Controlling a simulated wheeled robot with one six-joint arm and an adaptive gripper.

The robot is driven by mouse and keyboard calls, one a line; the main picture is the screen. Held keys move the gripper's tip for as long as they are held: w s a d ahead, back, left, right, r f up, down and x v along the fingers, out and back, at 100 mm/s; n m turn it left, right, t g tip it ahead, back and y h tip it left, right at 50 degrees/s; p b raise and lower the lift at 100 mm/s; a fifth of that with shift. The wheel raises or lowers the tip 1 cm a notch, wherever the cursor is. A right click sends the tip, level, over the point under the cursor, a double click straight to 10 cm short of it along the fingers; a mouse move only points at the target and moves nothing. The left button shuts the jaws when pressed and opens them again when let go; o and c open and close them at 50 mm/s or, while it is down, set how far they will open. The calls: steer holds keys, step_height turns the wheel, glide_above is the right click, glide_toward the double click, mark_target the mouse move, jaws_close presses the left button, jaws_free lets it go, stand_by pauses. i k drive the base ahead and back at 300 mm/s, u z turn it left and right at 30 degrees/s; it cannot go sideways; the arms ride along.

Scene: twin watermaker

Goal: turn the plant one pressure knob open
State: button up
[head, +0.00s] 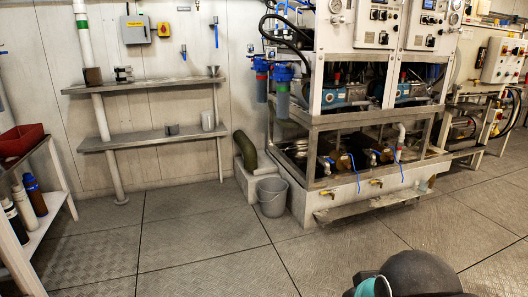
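Two watermaker units stand side by side at the top right of the head view, in a grey frame. The left unit has a white front panel (372,24) with a blue display, small dark controls and a round gauge (336,6) to its left. The right unit has a similar panel (428,25) and another gauge (455,18). No readable label tells which unit is plant one. The pressure knob is too small to pick out. The panel tops are cut off by the frame.
A grey bucket (272,197) stands on the floor before the units, near a low metal step (372,204). Wall shelves (150,142) are at left, and a side table (48,222) holds bottles and a red tray (20,139). The plated floor (205,235) is clear.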

mark_target(341, 20)
steer(key=i, duration=1.95)
steer(key=z, duration=2.2)
steer(key=i, duration=1)
steer(key=u, duration=2.8)
